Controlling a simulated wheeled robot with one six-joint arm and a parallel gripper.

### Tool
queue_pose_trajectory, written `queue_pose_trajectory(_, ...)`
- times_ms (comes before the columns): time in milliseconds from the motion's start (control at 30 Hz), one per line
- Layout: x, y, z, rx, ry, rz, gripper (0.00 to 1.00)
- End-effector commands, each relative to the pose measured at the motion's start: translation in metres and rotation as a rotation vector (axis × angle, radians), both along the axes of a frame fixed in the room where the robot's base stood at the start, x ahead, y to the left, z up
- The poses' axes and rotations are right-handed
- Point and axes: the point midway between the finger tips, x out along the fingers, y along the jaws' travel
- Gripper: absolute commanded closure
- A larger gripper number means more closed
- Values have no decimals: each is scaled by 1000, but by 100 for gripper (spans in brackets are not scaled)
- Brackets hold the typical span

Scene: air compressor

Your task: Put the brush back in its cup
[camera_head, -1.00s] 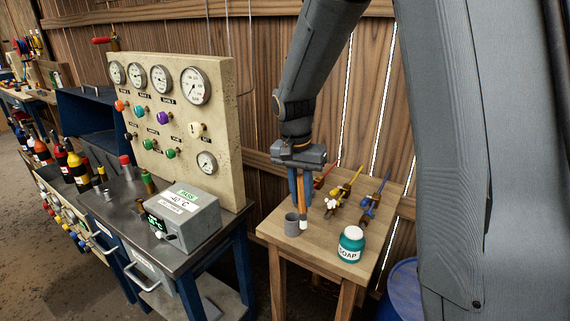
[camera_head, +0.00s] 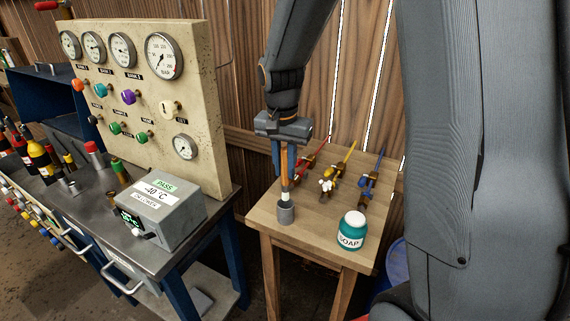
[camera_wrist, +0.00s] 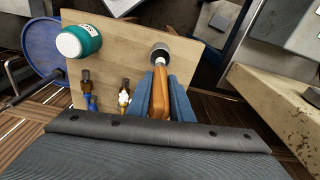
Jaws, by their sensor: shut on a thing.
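My gripper (camera_head: 284,172) points down over the small wooden table and is shut on the brush. The brush (camera_head: 285,186) is upright, with an orange-brown handle and a white band near its lower end.
Several tools with red, yellow (camera_head: 340,172) and blue (camera_head: 371,180) handles lie behind. A metal bench with a grey display box (camera_head: 165,215) and gauge panel is left.

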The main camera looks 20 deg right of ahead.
Motion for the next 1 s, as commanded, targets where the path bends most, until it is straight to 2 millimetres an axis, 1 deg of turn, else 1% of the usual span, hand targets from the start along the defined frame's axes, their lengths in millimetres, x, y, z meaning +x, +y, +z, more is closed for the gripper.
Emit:
queue_pose_trajectory(33, 1, 0, -8, 0, 0, -1, 100)
queue_pose_trajectory(600, 1, -2, -58, 0, 1, -4, 100)
queue_pose_trajectory(800, 0, -2, -67, 0, 1, -4, 100)
queue_pose_trajectory(1000, 0, -2, -68, -1, 0, -4, 100)
